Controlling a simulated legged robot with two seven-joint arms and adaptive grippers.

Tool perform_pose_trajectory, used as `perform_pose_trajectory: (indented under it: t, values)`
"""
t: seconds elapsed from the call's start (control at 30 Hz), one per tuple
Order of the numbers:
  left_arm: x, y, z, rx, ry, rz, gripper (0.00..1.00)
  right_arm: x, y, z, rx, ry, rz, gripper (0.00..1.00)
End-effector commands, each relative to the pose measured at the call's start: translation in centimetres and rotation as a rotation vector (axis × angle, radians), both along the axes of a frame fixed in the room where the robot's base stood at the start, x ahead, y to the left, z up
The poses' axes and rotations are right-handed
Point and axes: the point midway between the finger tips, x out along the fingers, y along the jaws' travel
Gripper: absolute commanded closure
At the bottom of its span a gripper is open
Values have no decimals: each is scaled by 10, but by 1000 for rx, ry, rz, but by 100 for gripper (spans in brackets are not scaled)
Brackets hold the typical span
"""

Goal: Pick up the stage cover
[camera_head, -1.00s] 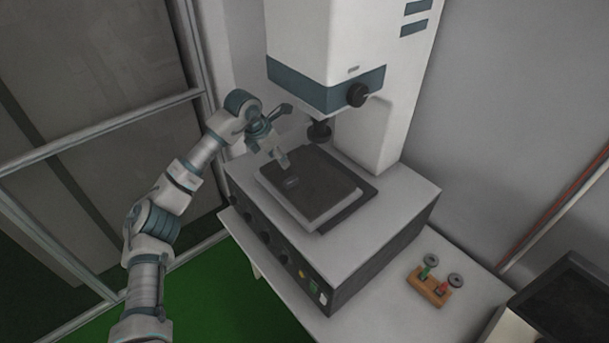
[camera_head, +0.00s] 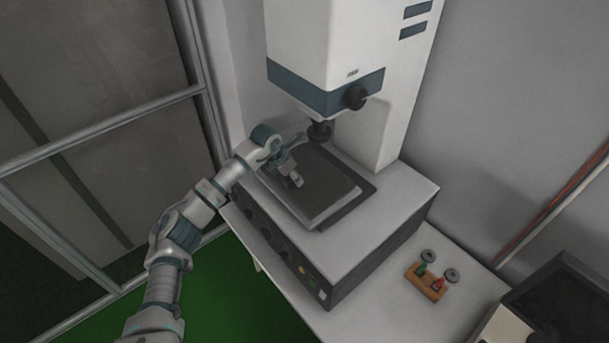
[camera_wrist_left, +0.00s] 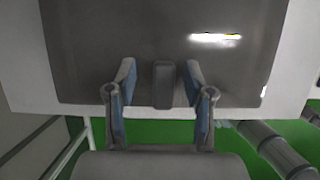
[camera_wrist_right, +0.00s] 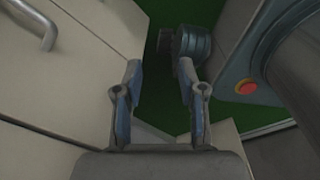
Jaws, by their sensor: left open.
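The stage cover (camera_head: 325,186) is a dark flat plate on the stage of the white machine. In the left wrist view the cover (camera_wrist_left: 110,35) fills the upper part, with a small upright dark handle (camera_wrist_left: 163,84) near its edge. My left gripper (camera_head: 292,179) is over the near left part of the cover. In the left wrist view its open fingers (camera_wrist_left: 160,72) stand on either side of the handle, with a gap on each side. In the head view the gripper hides the handle. My right gripper (camera_wrist_right: 160,72) is open and empty, away from the cover.
The machine's column and dark lens (camera_head: 320,131) rise just behind the cover. A red button (camera_wrist_right: 246,87) shows in the right wrist view.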

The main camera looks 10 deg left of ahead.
Motion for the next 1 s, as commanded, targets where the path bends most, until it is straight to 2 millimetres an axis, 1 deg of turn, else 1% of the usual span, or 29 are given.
perform_pose_trajectory:
  t: [0.03, 0.07, 0.1, 0.17, 0.2, 0.23, 0.27, 0.67, 0.83, 0.93, 1.0]
  values:
    - [0, 0, 0, 0, 0, 0, 48, 0, 1, 0, 1, -1, 0, 60]
    - [0, 0, 0, 0, 0, 0, 53, 0, 1, 0, 1, -1, -1, 60]
    - [0, 0, 0, 0, 0, 0, 63, 0, 2, 0, 2, -1, -1, 60]
    - [0, 0, 0, 0, 0, 0, 78, 0, 2, 0, 2, -1, -1, 60]
    - [0, -1, 0, 0, 0, 0, 88, 0, 2, 0, 2, -1, -1, 60]
    - [0, -1, 0, 0, 0, 0, 95, 0, 2, 0, 2, -1, -1, 60]
    - [0, -1, 0, 1, 1, 0, 100, 0, 2, 0, 2, -1, -1, 60]
    - [1, 0, 4, -1, -2, 0, 100, 0, -1, -2, -1, -1, 1, 60]
    - [1, 0, 19, -1, -4, -1, 100, 0, -2, -9, -2, 0, 1, 60]
    - [1, 0, 37, -1, -7, 0, 100, -1, -2, -17, -2, 1, 2, 60]
    - [-13, 3, 35, 0, -3, -1, 100, -1, -2, -20, -2, 1, 1, 60]
